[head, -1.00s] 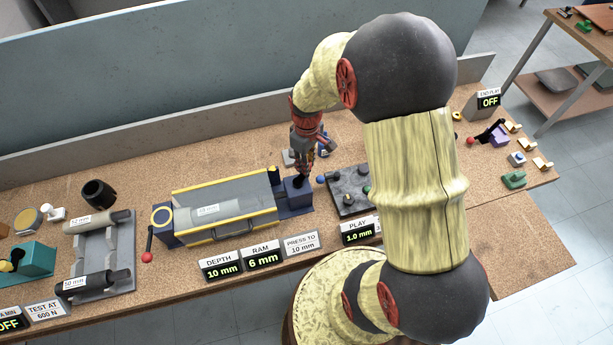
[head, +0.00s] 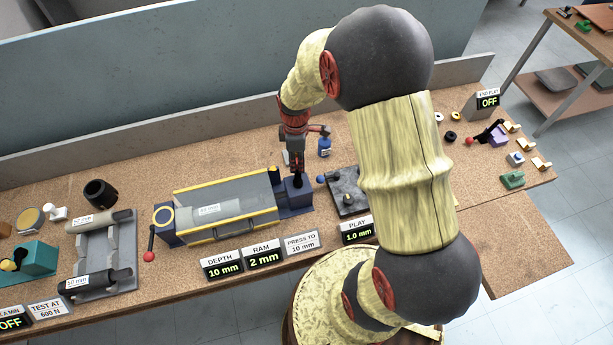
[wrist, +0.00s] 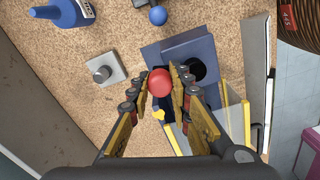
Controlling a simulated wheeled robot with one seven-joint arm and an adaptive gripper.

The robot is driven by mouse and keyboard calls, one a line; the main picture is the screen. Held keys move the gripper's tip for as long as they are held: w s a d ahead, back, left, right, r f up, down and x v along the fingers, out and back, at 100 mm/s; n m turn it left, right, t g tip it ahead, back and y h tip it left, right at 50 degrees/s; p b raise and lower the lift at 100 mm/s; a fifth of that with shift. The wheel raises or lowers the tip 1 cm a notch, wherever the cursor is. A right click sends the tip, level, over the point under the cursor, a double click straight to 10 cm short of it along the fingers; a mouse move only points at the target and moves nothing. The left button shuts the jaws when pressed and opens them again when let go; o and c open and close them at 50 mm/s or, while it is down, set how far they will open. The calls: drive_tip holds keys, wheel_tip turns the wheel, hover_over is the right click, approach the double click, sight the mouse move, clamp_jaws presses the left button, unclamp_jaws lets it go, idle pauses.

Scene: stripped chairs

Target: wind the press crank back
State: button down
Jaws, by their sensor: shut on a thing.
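The press (head: 225,205) is a long grey-covered body with yellow edge bars and dark blue end blocks. My gripper (head: 297,178) reaches down at its right-hand block (head: 297,195). In the wrist view my gripper (wrist: 160,84) is shut on the crank's red knob (wrist: 159,80), which sits between the two fingertips. A black round hub (wrist: 200,70) shows on the blue block beside it. The crank arm is mostly hidden by the fingers. The RAM display (head: 265,254) reads 2 mm. The DEPTH display (head: 222,265) reads 10 mm, and a sign (head: 301,243) says PRESS TO 10 mm.
A red-knobbed lever (head: 150,245) stands at the press's left end. A blue bottle (head: 324,147) stands behind my gripper. A dark plate with a blue knob (head: 346,190) lies to the right, partly behind my arm. The rack with cylinders (head: 104,262) is at left.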

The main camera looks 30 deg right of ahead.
drive_tip(key=shift+a, duration=0.1)
drive_tip(key=n, duration=0.1)
drive_tip(key=a+n, duration=0.1)
drive_tip(key=n, duration=0.2)
drive_tip(key=shift+w+a+n+p, duration=0.3)
drive_tip(key=shift+a+n, duration=0.1)
drive_tip(key=a+n, duration=0.1)
drive_tip(key=n, duration=0.1)
drive_tip(key=a+n, duration=0.1)
drive_tip(key=n, duration=0.1)
drive_tip(key=shift+s+n+p, duration=0.1)
drive_tip(key=shift+n+p, duration=0.25)
drive_tip(key=shift+n, duration=0.05)
drive_tip(key=shift+a, duration=0.1)
drive_tip(key=n, duration=0.1)
drive_tip(key=a+n, duration=0.1)
drive_tip(key=n, duration=0.1)
drive_tip(key=s+n, duration=0.1)
drive_tip(key=shift+a+n+p, duration=0.35)
drive_tip(key=shift+n, duration=0.05)
